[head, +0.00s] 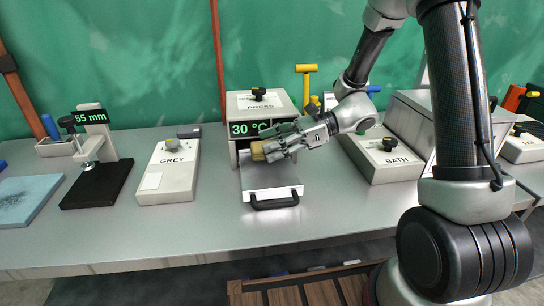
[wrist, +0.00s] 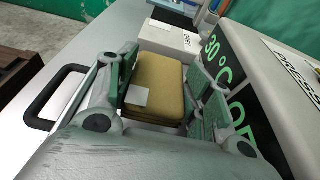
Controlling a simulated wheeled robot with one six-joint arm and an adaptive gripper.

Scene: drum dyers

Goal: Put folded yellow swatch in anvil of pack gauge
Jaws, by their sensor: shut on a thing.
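The folded yellow swatch (head: 259,150) is mustard-coloured and layered, with a small pale label in the wrist view (wrist: 155,80). My gripper (head: 266,149) is shut on it, with a finger on either side in the wrist view (wrist: 160,88). In the head view the swatch is over the pulled-out tray of the press, just in front of its opening; I cannot tell whether it touches the tray. The pack gauge (head: 98,148) stands at the left on a black base (head: 97,186). Its display reads 55 mm. Its anvil looks empty, but is small here.
The press (head: 260,105) reads 30 °C; its tray (head: 271,188) has a black handle (head: 274,202). A box marked GREY (head: 168,180) stands between press and gauge. A blue pad (head: 25,198) lies far left. The BATH unit (head: 390,160) is right. The bench front is clear.

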